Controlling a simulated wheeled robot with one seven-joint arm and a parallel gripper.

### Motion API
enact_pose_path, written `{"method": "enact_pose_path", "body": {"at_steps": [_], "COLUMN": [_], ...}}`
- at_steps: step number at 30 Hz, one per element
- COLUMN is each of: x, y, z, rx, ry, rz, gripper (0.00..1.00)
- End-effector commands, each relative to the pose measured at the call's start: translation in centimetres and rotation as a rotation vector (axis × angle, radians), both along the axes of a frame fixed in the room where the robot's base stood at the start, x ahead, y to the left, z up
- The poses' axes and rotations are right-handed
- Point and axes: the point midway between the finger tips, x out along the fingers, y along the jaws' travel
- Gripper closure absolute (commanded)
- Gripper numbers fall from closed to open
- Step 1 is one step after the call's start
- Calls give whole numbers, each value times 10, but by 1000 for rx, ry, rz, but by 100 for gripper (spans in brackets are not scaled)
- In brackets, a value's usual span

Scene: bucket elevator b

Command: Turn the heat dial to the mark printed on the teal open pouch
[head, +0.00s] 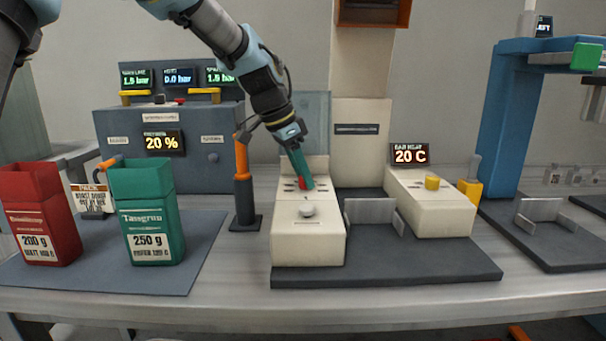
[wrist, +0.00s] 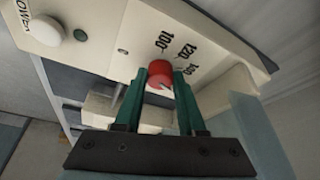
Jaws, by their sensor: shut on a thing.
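The heat dial is a red knob (wrist: 157,70) on a cream housing. Printed marks 100, 120 and a third, blurred number (wrist: 190,68) curve beside it. My gripper (wrist: 160,76) has its two teal fingers shut on the knob, one on each side. In the head view the gripper (head: 303,183) points down onto the left cream box (head: 308,240), and little of the knob shows. The teal open pouch (head: 148,213) stands upright at the left; its label reads 250 g, with a smaller line that looks like 120 C. The heat display (head: 409,155) reads 20 C.
A red open pouch (head: 42,220) stands left of the teal one on a grey mat (head: 185,265). A white button (head: 307,210) sits in front of the dial. A yellow knob (head: 432,183) is on the right box. An orange-handled post (head: 242,180) stands left of my gripper.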

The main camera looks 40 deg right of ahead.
Motion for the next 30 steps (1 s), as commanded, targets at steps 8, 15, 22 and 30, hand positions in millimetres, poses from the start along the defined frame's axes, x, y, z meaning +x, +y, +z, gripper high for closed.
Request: {"method": "enact_pose_path", "body": {"at_steps": [8,15,22,30], "x": [-2,-4,-5,-7], "y": [0,0,-1,-2], "z": [1,1,2,1], "rx": [0,1,0,-1], "ry": [1,0,-1,-2], "rz": [72,246,461,715], "gripper": [100,100,100,100]}}
